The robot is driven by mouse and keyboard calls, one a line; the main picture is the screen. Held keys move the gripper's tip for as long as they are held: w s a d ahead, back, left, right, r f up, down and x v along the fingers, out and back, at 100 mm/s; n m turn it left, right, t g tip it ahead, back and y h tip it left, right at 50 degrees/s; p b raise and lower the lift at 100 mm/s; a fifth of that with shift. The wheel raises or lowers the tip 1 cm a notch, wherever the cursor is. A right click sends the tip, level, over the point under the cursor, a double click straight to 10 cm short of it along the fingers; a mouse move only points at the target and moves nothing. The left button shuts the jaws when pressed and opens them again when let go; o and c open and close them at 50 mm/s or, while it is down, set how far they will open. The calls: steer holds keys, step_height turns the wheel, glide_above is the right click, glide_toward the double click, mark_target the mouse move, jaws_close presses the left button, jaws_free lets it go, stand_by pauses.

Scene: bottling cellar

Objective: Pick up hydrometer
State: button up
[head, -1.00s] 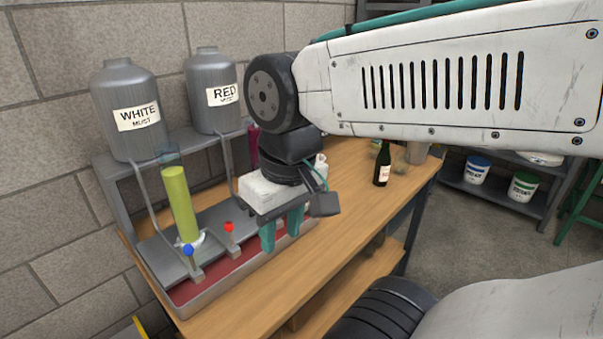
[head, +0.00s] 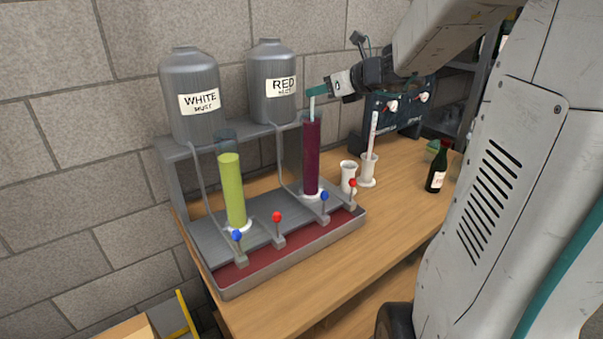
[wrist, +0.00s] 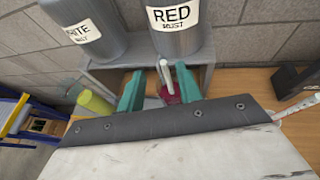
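The hydrometer (head: 312,106) shows as a pale thin stem standing up out of the tall cylinder of dark red liquid (head: 312,160). Its lower part is hidden in the liquid. My gripper (head: 317,91) reaches in from the right at the height of the stem's top. In the wrist view the two green fingers (wrist: 160,86) are spread apart. The stem (wrist: 164,72) shows between them, nearer the right finger, with a gap to the left one. I cannot tell whether the right finger touches it.
A cylinder of yellow-green liquid (head: 234,190) stands to the left, below the white must tank (head: 193,95). The red must tank (head: 272,80) is close behind my gripper. A white cup (head: 348,176), a white stick in a holder (head: 368,170) and a dark bottle (head: 437,170) stand right.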

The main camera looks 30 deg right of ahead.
steer(key=x, duration=0.5)
steer(key=shift+w+d+f, duration=0.15)
steer(key=shift+w+d, duration=0.05)
steer(key=shift+w, duration=0.2)
jaws_close()
